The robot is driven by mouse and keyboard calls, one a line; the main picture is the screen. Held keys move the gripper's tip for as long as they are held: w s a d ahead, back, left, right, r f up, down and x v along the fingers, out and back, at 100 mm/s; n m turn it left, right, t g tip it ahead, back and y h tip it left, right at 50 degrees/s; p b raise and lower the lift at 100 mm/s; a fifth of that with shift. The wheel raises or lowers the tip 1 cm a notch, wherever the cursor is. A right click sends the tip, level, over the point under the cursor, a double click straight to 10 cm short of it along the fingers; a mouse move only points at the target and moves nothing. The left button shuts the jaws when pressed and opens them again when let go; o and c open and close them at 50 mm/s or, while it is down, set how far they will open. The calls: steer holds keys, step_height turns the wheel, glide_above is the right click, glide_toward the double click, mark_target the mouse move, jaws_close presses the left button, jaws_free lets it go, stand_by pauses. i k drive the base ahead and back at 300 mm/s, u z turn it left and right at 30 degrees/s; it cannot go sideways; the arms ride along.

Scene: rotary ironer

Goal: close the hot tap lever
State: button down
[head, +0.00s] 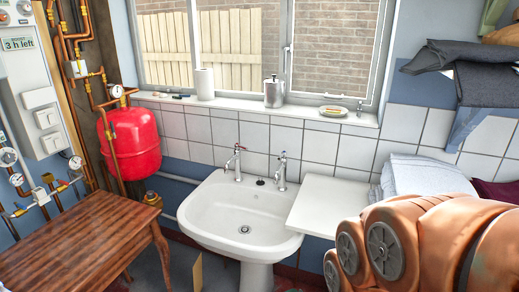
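Two chrome taps stand on the back rim of the white washbasin (244,215). The left tap (237,163) has a small lever at its top, with what looks like a reddish spot. The right tap (281,172) also has a small top lever. The taps are too small in the picture to tell surely which is hot, whether either lever is open, or whether water runs. My gripper is not in view. An orange part of my arm fills the lower right, well to the right of the basin and taps.
A white board (328,205) adjoins the basin's right side. A wooden table (85,240) stands at the front left, below a red tank (130,143) and copper pipes. The window sill (235,102) holds a paper roll (204,83) and a metal canister (274,92). Folded cloths (425,176) lie right.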

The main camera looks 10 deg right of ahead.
mark_target(237, 145)
steer(key=z, duration=0.1)
steer(key=i, duration=1.1)
steer(key=u, duration=0.6)
